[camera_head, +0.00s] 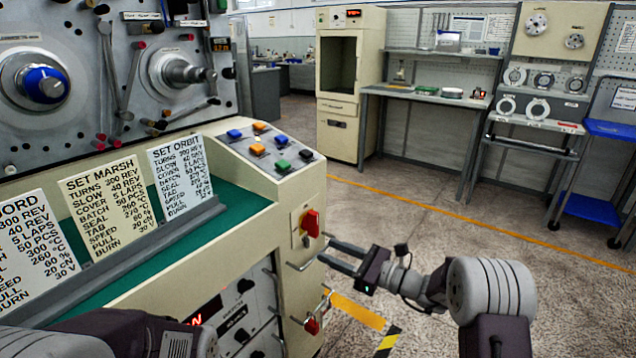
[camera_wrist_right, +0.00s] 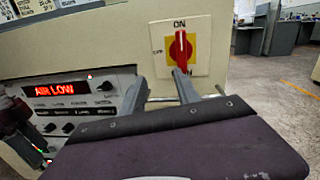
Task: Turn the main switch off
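The main switch is a red rotary knob (camera_head: 311,223) on the end face of the cream console. In the right wrist view the knob (camera_wrist_right: 181,46) sits on a yellow plate, upright and pointing at the ON label (camera_wrist_right: 179,23); a small label is at its left. My right gripper (camera_head: 326,251) is open and empty, in front of and a little below the knob. In the right wrist view its two fingers (camera_wrist_right: 158,84) are spread, the right one near the knob's lower end; contact cannot be told.
The console (camera_head: 262,228) fills the left, with metal handles, a lower red knob (camera_head: 312,326) and coloured buttons. Its display (camera_wrist_right: 69,90) reads AIR LOW. Instruction cards (camera_head: 110,208) stand on the green ledge. Open floor (camera_head: 450,240) lies right; benches stand behind.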

